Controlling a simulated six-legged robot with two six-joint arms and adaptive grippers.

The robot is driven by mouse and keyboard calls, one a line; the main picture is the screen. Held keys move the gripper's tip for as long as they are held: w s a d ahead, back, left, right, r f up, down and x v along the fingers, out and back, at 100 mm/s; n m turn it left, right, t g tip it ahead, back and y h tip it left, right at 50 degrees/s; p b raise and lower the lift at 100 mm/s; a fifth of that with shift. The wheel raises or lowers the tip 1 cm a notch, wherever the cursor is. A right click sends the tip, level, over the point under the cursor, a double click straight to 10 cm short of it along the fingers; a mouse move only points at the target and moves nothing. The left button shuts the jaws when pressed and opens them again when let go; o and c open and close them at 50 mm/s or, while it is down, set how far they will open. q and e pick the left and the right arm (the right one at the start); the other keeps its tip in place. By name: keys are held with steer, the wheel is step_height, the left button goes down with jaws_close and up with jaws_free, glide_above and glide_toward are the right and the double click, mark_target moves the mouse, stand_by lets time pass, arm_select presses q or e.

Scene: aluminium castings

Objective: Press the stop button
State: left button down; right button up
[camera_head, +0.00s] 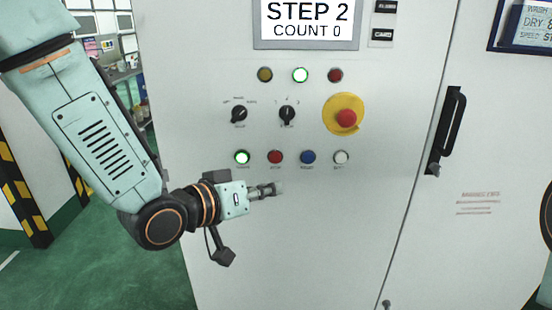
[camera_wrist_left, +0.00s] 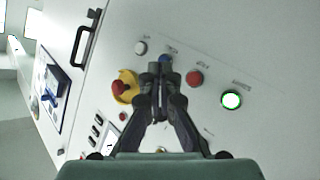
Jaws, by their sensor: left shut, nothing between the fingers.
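The red button (camera_head: 275,157) sits in the lower row of the cabinet panel, between a lit green button (camera_head: 242,157) and a blue button (camera_head: 308,157). Its small label is hard to read. The red button also shows in the left wrist view (camera_wrist_left: 194,78), uncovered. A larger red mushroom button (camera_head: 346,118) on a yellow disc sits above right. My left gripper (camera_head: 278,188) is shut and empty, just below the red button in the head view. In the left wrist view its fingertips (camera_wrist_left: 157,68) overlap the blue button's edge; contact cannot be told. My right gripper is not in view.
A white button (camera_head: 341,157) ends the lower row. The screen (camera_head: 306,22) reads STEP 2, COUNT 0. A black door handle (camera_head: 446,130) stands out at right.

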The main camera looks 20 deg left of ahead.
mark_target(275, 157)
arm_select(q)
steer(key=w, duration=0.2)
steer(key=w+a, duration=0.1)
steer(key=w, duration=0.2)
steer(key=w+a, duration=0.1)
steer(key=w, duration=0.2)
steer(key=shift+w+a+p, duration=0.2)
steer(key=shift+a+p, duration=0.05)
steer(key=shift+p, duration=0.1)
steer(key=shift+w+d, duration=0.15)
steer(key=shift+d, duration=0.05)
steer(key=shift+a, duration=0.15)
stand_by(0.5)
stand_by(0.4)
